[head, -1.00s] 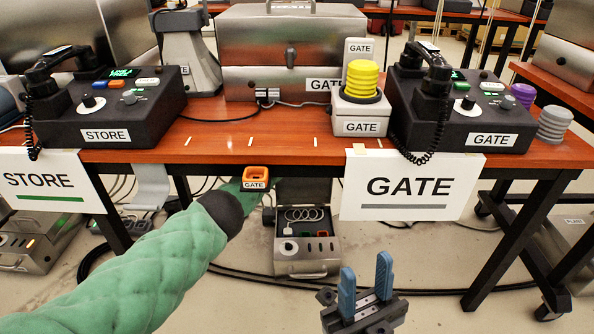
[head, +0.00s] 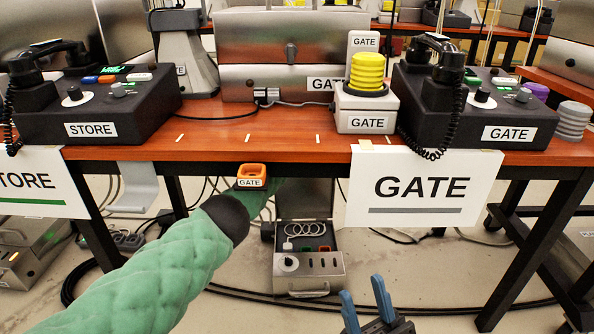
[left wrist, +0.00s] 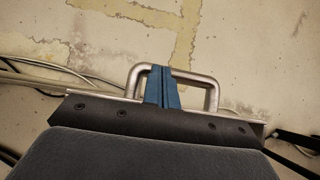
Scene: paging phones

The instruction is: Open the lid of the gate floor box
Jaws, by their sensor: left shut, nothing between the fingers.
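My right gripper (head: 364,292) is open and empty, low in front of the box.
The table (head: 230,147) spans above the box. An orange holder labelled GATE (head: 251,170) is at its front edge, close to my left arm. The GATE sign (head: 425,210) hangs right of the box. Table legs and floor cables surround the box.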

